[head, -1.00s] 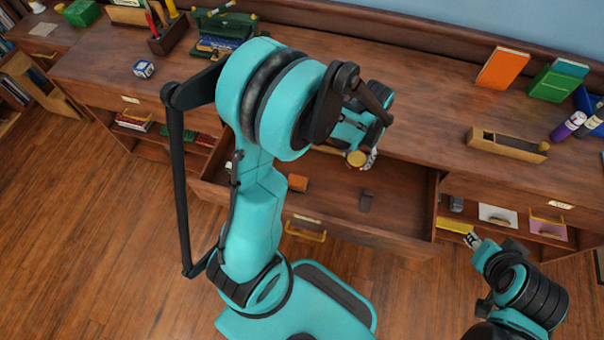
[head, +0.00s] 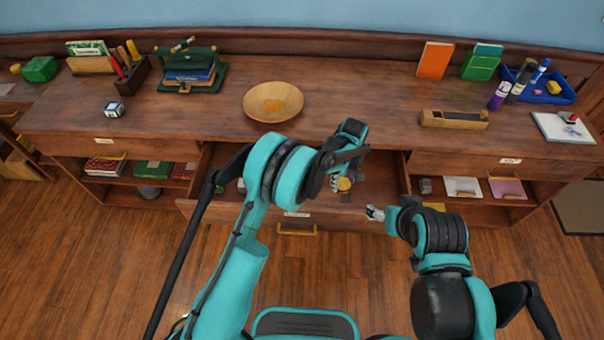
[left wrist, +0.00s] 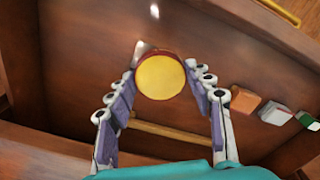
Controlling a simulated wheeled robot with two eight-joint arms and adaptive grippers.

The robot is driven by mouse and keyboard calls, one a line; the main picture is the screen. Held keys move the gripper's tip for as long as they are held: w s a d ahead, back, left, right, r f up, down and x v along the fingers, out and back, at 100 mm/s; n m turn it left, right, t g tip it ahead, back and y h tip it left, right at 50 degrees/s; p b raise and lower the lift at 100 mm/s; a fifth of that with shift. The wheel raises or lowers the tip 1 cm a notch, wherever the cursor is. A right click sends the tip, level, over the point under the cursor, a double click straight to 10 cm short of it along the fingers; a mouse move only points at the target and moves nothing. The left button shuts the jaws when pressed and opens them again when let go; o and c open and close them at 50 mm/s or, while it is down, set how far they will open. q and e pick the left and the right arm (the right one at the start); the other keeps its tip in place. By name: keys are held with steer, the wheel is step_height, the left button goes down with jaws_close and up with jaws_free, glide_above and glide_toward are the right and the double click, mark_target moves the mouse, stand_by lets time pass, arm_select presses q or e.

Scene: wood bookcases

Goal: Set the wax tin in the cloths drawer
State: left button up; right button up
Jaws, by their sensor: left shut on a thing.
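The wax tin (left wrist: 160,77) is a small round tin with a yellow lid and a reddish side. My left gripper (left wrist: 163,88) is shut on it, one finger on each side. In the head view the tin (head: 345,183) shows just below my left gripper (head: 339,176), over the open drawer (head: 330,219). Whether it touches the drawer floor I cannot tell. The drawer holds an orange block (left wrist: 245,101), a white piece (left wrist: 275,113) and a green piece (left wrist: 307,119). My left arm hides part of the drawer. My right gripper (head: 375,213) is near the drawer's right front; its fingers are too small to judge.
On the desk top behind the drawer stand a wooden bowl (head: 273,101), a wood plane (head: 454,119) and a blue tray (head: 540,87). Open shelves with books (head: 105,165) lie left of the drawer. A pink paper (head: 507,188) lies in the right shelf.

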arm_select(q)
steer(key=shift+w+a+f, duration=0.15)
steer(key=shift+f, duration=0.25)
steer(key=w+a+f+b, duration=0.1)
steer(key=a+f, duration=0.1)
steer(key=a, duration=0.1)
steer(key=w+a+f+b, duration=0.1)
steer(key=a+f, duration=0.1)
steer(key=a, duration=0.1)
steer(key=w+a+f+b, duration=0.1)
steer(key=w+a+f, duration=0.1)
steer(key=a, duration=0.1)
steer(key=shift+a+f, duration=0.2)
steer(key=shift+a, duration=0.2)
step_height(320, 180, down, 4)
steer(key=shift+f+b, duration=0.1)
steer(key=shift+b, duration=1)
steer(key=shift+f, duration=0.15)
steer(key=o, duration=1.3)
steer(key=shift+c, duration=0.2)
